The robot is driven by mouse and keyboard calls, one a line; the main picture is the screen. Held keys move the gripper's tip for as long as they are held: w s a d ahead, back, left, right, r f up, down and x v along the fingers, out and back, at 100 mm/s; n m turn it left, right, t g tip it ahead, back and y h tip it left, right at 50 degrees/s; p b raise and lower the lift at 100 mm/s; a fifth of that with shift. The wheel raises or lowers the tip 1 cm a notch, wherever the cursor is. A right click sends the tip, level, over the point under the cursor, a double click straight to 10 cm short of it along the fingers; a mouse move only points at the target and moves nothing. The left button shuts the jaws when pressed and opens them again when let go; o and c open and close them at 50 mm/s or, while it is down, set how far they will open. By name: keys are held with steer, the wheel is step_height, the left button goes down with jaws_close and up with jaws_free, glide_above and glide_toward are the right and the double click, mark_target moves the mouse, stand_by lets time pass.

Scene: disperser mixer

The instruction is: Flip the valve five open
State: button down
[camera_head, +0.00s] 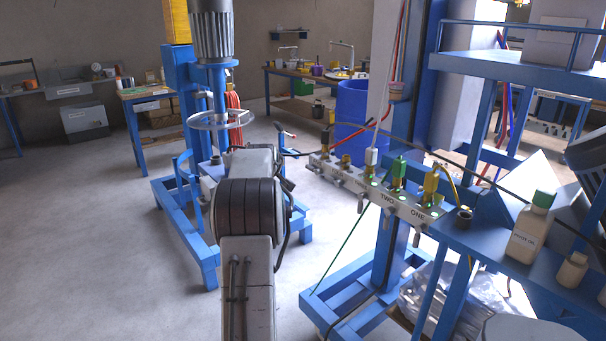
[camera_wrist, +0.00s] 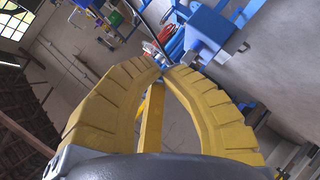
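A grey valve manifold (camera_head: 402,207) runs from centre to right in the head view, with coloured fittings on top and small levers below. The labels ONE and TWO are readable at its right end; the others are too small to read. The valves at its left end (camera_head: 318,164) include a brass fitting (camera_head: 327,139); I cannot tell which is five. My gripper's yellow fingers (camera_wrist: 164,66) show in the wrist view, with tips together and nothing visibly held. No valve is clearly visible in the wrist view.
The blue mixer stand (camera_head: 179,90) with its grey motor (camera_head: 212,35) stands behind my arm. A blue barrel (camera_head: 354,108) is behind the manifold. A white bottle (camera_head: 528,232) stands on the blue shelf at right. Floor at left is clear.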

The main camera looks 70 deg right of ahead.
steer(key=s+d+f+g+h, duration=0.1)
steer(key=s+d+f, duration=0.1)
steer(key=s+d, duration=0.4)
steer(key=shift+b, duration=0.3)
